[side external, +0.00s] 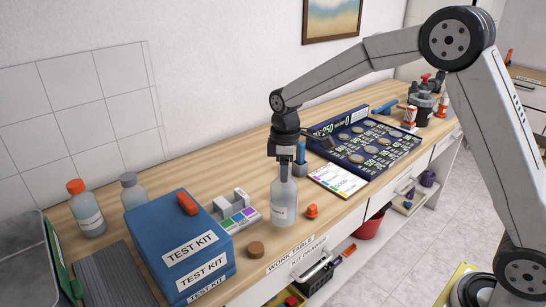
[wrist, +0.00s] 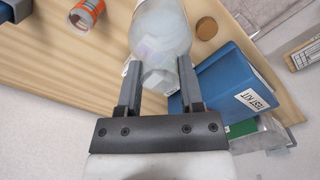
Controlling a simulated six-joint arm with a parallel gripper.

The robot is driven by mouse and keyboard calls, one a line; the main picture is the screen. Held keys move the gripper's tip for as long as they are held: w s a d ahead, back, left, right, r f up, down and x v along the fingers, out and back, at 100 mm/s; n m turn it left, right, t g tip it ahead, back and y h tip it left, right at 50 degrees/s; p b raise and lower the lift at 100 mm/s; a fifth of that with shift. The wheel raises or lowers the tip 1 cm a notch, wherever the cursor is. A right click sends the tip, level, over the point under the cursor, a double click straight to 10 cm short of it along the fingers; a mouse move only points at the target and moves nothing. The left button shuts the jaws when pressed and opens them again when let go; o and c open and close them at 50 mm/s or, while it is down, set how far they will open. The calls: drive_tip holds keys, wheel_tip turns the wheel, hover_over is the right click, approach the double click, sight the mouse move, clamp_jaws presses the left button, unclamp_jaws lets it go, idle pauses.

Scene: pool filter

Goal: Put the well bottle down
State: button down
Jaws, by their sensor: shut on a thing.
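A clear bottle with a pale label (side external: 284,203) stands upright below my gripper (side external: 287,165) in the side view; the label is too small to read. The fingers are shut on its neck. In the wrist view the bottle (wrist: 162,30) shows between the two fingers of my gripper (wrist: 159,78). It is over the front part of the wooden work table (side external: 190,170). I cannot tell whether its base touches the wood.
The blue test kit box (side external: 178,245) and a cork (side external: 256,249) are left of the bottle. An orange cap (side external: 312,211) lies to its right. A colour comparator (side external: 236,210) and a colour chart (side external: 338,181) are close by. Two other bottles (side external: 87,210) (side external: 131,190) stand far left.

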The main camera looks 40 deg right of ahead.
drive_tip(key=shift+w+f, duration=0.3)
drive_tip(key=shift+f, duration=1.6)
drive_tip(key=shift+c, duration=1.2)
unclamp_jaws()
wheel_tip(320, 180, up, 12)
drive_tip(key=shift+r, duration=0.15)
drive_tip(key=shift+s, duration=0.15)
